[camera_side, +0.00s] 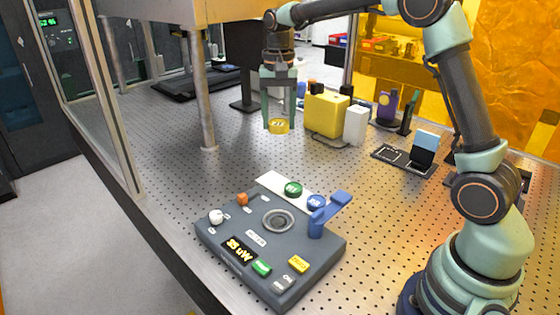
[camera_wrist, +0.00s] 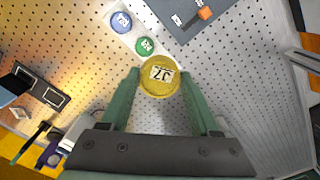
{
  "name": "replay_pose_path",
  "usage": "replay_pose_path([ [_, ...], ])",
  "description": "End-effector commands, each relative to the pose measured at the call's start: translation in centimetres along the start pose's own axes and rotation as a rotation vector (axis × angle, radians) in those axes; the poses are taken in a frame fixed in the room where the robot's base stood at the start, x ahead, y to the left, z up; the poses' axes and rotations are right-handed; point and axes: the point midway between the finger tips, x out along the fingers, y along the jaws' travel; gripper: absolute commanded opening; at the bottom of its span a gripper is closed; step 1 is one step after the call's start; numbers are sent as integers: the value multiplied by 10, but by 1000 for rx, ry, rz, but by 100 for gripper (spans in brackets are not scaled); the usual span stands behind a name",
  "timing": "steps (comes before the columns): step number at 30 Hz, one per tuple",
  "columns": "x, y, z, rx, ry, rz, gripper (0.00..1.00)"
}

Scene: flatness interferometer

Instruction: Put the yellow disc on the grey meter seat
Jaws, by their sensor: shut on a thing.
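My gripper (camera_side: 279,124) is shut on the yellow disc (camera_side: 279,127) and holds it above the perforated table, behind the meter. In the wrist view the yellow disc (camera_wrist: 160,76) sits between the green fingertips, with a label that seems to read "J7" facing the camera. The grey meter (camera_side: 270,245) stands on the table at the front, with a display reading "35 uW". Its round grey seat (camera_side: 278,221) is a ringed recess on top and looks empty. A blue lever (camera_side: 328,214) stands at the seat's right side.
A white strip (camera_side: 268,180) behind the meter bears a green disc (camera_side: 293,188) and a blue disc (camera_side: 316,202). A yellow box (camera_side: 326,115) and a white box (camera_side: 355,125) stand right of my gripper. A metal post (camera_side: 201,95) rises at left.

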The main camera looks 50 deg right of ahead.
Motion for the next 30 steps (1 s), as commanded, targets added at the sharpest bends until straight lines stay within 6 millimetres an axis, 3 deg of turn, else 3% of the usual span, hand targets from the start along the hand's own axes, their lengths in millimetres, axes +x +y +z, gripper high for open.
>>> replay_pose_path([
  [6,3,-14,-42,290,-1,1,5],
  [12,6,-19,-64,476,-1,1,5],
  [30,13,-20,-73,552,0,0,5],
])
